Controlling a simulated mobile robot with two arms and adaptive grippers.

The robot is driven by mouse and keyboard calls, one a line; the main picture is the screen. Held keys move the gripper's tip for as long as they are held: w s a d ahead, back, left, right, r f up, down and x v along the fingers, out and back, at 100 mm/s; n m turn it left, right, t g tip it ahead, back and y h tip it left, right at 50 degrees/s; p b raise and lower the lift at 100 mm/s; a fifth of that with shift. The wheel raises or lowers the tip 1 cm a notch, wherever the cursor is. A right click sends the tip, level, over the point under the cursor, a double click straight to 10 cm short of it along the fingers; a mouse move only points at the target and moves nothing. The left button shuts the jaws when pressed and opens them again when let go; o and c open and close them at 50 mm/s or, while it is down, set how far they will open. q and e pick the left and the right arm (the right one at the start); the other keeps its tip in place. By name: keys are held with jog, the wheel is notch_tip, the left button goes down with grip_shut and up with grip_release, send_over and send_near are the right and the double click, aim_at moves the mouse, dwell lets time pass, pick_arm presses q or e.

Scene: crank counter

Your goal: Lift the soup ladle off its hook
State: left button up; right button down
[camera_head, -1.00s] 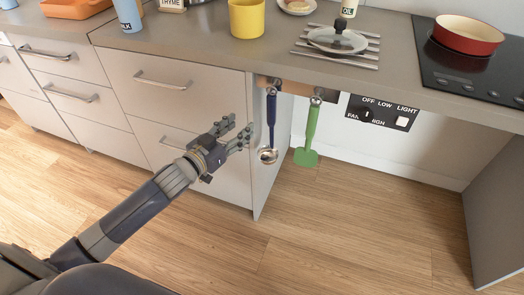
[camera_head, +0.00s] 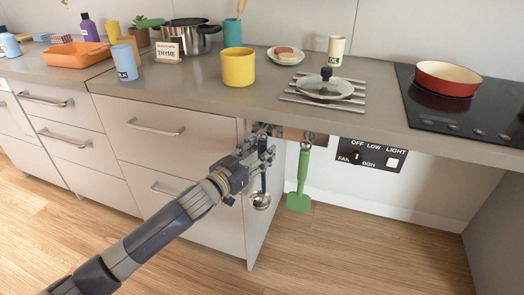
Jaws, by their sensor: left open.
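The soup ladle (camera_head: 261,200) hangs from a hook on a rail (camera_head: 290,132) under the counter's front edge. It has a dark blue handle and a shiny metal bowl at the bottom. My left gripper (camera_head: 266,158) is open at the upper part of the handle. Its fingers hide part of the handle and hook, and I cannot tell whether they touch it. A green spatula (camera_head: 300,190) hangs from the hook just right of the ladle. My right gripper is not in view.
A control panel (camera_head: 372,154) sits right of the spatula under the counter. A cabinet side panel (camera_head: 262,225) stands behind the ladle. A yellow cup (camera_head: 238,67), a lidded dish (camera_head: 325,86) and a red pan (camera_head: 447,79) stand on the counter above. The floor below is clear.

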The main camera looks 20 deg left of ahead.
pick_arm(q)
jog(key=shift+x, duration=0.8)
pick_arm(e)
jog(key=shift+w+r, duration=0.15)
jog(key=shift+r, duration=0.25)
pick_arm(q)
grip_shut()
jog(key=shift+r, duration=0.1)
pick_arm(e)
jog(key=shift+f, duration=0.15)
pick_arm(q)
jog(key=shift+r+p, duration=0.15)
jog(key=shift+p, duration=0.3)
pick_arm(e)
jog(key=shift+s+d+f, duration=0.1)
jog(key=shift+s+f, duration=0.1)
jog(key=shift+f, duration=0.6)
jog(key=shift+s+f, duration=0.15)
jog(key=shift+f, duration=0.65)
pick_arm(q)
jog(key=shift+s, duration=0.15)
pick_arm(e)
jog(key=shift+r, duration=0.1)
